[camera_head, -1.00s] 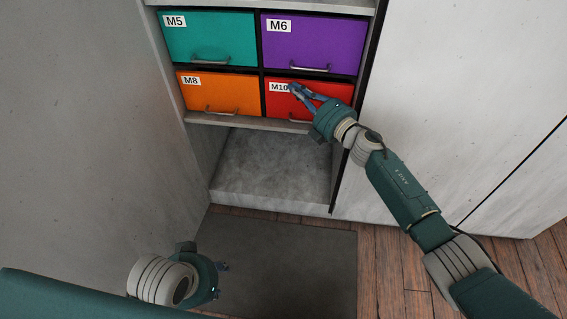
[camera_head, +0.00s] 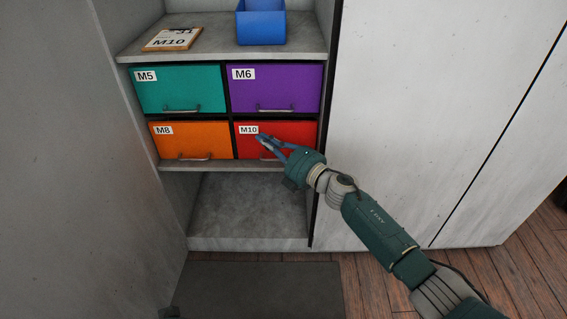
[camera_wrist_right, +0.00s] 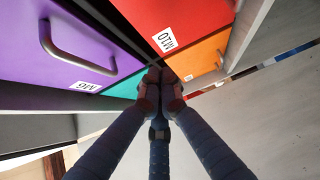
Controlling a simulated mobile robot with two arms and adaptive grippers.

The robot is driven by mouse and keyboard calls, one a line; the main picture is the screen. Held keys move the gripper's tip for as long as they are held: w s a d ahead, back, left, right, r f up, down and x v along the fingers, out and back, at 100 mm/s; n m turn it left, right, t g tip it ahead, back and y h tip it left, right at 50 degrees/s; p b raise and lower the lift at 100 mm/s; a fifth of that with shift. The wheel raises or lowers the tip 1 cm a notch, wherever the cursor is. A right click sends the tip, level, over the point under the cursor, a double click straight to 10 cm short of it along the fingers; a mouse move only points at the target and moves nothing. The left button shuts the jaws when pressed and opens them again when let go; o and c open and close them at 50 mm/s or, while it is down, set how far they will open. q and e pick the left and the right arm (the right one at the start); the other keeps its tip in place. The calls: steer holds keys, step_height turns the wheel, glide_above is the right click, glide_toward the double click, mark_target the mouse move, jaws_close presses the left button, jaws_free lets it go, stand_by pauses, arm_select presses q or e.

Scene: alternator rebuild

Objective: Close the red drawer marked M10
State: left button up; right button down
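The red drawer (camera_head: 300,133) marked M10 is at the lower right of the four-drawer block. Its front looks about flush with the orange drawer beside it; I cannot tell whether a small gap is left. My right gripper (camera_head: 262,142) is at this front, just right of and below the M10 label, and covers part of the handle. In the right wrist view the fingertips (camera_wrist_right: 161,80) are together with nothing between them, close to the red front (camera_wrist_right: 180,14). Contact is not clear. My left gripper is out of view.
The orange M8 drawer (camera_head: 187,140), teal M5 drawer (camera_head: 180,88) and purple M6 drawer (camera_head: 275,90) look shut. A blue bin (camera_head: 261,28) and an M10 card (camera_head: 172,39) lie on the shelf above. The compartment below (camera_head: 248,210) is empty. A tall pale panel (camera_head: 420,110) stands right.

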arm_select(q)
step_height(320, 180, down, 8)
steer(key=p, duration=0.2)
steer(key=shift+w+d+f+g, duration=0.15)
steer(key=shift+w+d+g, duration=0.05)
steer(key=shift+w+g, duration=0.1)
arm_select(e)
steer(key=v, duration=0.9)
steer(key=shift+w+d+f, duration=0.2)
steer(key=shift+w+d, duration=0.05)
steer(key=shift+w, duration=0.05)
